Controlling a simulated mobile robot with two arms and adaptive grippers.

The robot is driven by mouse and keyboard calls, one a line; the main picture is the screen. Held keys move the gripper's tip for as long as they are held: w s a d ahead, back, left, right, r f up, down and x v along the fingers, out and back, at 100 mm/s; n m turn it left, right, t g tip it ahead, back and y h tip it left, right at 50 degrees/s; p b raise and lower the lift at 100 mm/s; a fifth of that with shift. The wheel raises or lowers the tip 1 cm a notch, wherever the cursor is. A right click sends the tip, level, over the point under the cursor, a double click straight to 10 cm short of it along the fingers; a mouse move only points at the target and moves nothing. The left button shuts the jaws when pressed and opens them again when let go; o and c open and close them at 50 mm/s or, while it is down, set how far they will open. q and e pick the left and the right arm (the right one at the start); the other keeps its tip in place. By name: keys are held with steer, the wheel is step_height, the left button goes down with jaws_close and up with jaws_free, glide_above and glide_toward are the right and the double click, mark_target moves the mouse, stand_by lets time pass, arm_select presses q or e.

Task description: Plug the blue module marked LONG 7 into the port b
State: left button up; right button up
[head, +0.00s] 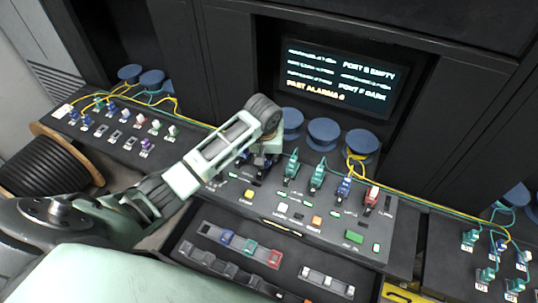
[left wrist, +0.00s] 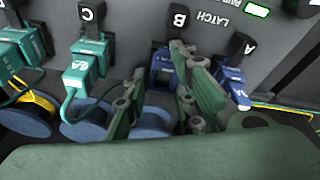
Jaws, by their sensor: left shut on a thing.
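My left gripper (left wrist: 160,90) is shut on a blue module (left wrist: 163,70) at port B (left wrist: 178,20). The green fingers stand on either side of the module and hide part of it; its marking is not readable. The module's front meets the black latch (left wrist: 178,38) below the letter B. I cannot tell whether it is fully seated. In the head view my left gripper (head: 262,150) reaches down over the left end of the console's port row and mostly hides port B. The screen (head: 340,75) reads PORT B EMPTY and PORT F DARK. My right gripper is out of view.
A blue module (left wrist: 232,88) at port A and a teal module (left wrist: 85,65) at port C closely flank the gripper. Blue spools (head: 323,133) and yellow cable run behind the ports. A tray (head: 205,250) holding modules lies in front.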

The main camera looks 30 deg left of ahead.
arm_select(q)
steer(key=shift+s+d+f, duration=0.1)
steer(key=shift+s+f, duration=0.2)
steer(key=shift+f, duration=0.2)
steer(key=shift+s+d+f, duration=0.1)
steer(key=shift+s+f, duration=0.15)
steer(key=shift+f, duration=0.2)
steer(key=shift+c, duration=0.3)
steer(key=o, duration=1.2)
steer(key=shift+w+f, duration=0.2)
steer(key=shift+w, duration=0.2)
steer(key=shift+c, duration=0.2)
steer(key=shift+r, duration=0.35)
steer(key=shift+a, duration=0.1)
steer(key=shift+r, duration=0.35)
steer(key=v, duration=1.1)
